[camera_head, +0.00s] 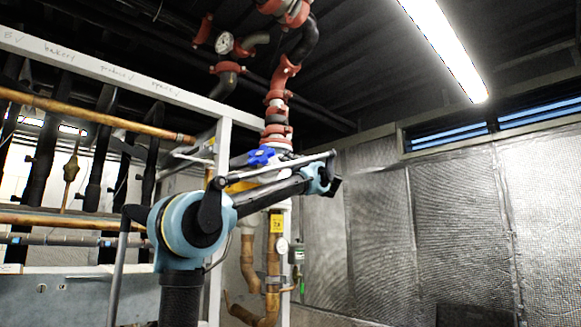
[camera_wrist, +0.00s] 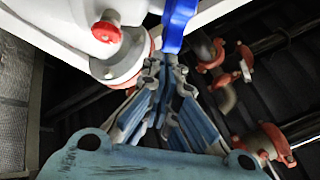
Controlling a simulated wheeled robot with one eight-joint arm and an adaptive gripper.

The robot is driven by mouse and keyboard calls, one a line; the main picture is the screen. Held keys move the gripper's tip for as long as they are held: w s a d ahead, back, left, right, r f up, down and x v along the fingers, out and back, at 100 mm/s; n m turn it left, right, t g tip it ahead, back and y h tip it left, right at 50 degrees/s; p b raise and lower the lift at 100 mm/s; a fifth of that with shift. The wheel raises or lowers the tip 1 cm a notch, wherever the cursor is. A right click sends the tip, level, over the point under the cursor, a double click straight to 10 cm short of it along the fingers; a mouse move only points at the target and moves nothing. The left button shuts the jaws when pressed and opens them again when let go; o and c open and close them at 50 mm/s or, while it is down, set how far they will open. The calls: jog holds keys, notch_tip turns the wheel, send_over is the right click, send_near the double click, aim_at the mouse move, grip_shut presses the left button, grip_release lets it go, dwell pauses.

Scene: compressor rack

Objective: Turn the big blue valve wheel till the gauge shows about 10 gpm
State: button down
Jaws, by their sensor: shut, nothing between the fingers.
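The blue valve wheel (camera_head: 261,156) is on the pipework behind my arm, left of the red-jointed vertical pipe. In the wrist view a blue part of the wheel (camera_wrist: 180,24) hangs at top centre. My gripper (camera_wrist: 170,62) is shut with nothing between its fingers. Its tips are right at the lower end of that blue part; I cannot tell whether they touch. In the head view my arm partly covers the area and the fingers are not clear. A round white gauge (camera_head: 282,245) is low on the pipe, next to a small grey meter (camera_head: 298,254); neither reading is legible.
A white pipe (camera_wrist: 60,15) with a red knob (camera_wrist: 106,29) is close left of the fingers. Copper pipes (camera_head: 90,112) and a white frame beam (camera_head: 110,72) stand left. The right wall side is clear.

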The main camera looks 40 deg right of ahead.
aim_at(261, 155)
jog(key=shift+x, duration=2.7)
